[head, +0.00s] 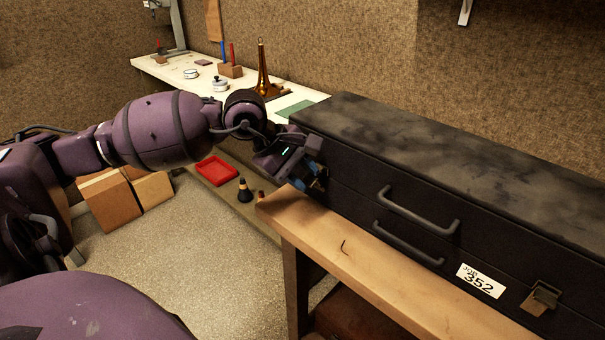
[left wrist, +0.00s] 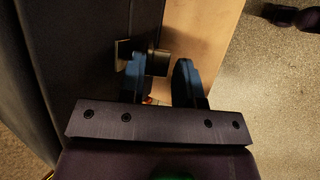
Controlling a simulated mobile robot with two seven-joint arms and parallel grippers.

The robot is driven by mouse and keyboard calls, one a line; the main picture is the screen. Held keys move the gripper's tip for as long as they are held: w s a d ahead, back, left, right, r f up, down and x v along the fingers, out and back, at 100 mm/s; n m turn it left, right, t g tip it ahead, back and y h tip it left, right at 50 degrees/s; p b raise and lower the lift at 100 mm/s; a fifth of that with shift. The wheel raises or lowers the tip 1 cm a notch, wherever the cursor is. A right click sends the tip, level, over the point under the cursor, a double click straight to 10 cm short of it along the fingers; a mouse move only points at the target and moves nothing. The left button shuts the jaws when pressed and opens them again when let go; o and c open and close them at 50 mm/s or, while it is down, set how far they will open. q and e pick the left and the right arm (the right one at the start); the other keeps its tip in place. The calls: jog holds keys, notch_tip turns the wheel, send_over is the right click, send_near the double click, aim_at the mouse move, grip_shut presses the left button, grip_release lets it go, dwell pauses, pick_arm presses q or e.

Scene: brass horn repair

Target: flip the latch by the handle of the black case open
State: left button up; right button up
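The long black case (head: 450,165) lies closed on a wooden bench, its front side with two handles (head: 418,212) facing me. My left gripper (head: 312,182) is at the case's left end; its blue fingers (left wrist: 160,82) stand apart. In the left wrist view a brass latch (left wrist: 122,52) on the case (left wrist: 85,40) is right at the left finger, which partly covers it. Part of the metal also shows between the fingers; I cannot tell whether they touch. A second latch (head: 540,298) hangs at the case's right, beyond the JOB 352 label (head: 481,281). My right gripper is not in view.
A white worktop (head: 185,72) with a brass horn bell (head: 262,75) stands behind. A red tray (head: 216,171), a dark bottle (head: 244,190) and cardboard boxes (head: 110,200) are to the left.

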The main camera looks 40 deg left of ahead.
pick_arm(q)
jog(key=c, duration=0.5)
jog(key=shift+f, duration=0.1)
jog(key=shift+s+f+m+t+h, duration=0.3)
jog(key=shift+s+f+t, duration=0.45)
jog(key=shift+t, duration=0.55)
jog(key=f+t, duration=0.1)
jog(key=t+b, duration=0.1)
jog(key=shift+s+a+f+m+t, duration=0.1)
jog(key=shift+s+f+m+t, duration=0.2)
jog(key=shift+s+f, duration=0.05)
jog(key=shift+s+f+m+t+h+b, duration=0.25)
jog(key=shift+f+t+h+b, duration=0.25)
jog(key=shift+f+t+b, duration=0.35)
jog(key=shift+f+m+t+h+b, duration=0.25)
jog(key=shift+m+t+h+b, duration=0.1)
jog(key=shift+t+b, duration=0.4)
jog(key=shift+f+t, duration=0.15)
jog(key=shift+t, duration=0.25)
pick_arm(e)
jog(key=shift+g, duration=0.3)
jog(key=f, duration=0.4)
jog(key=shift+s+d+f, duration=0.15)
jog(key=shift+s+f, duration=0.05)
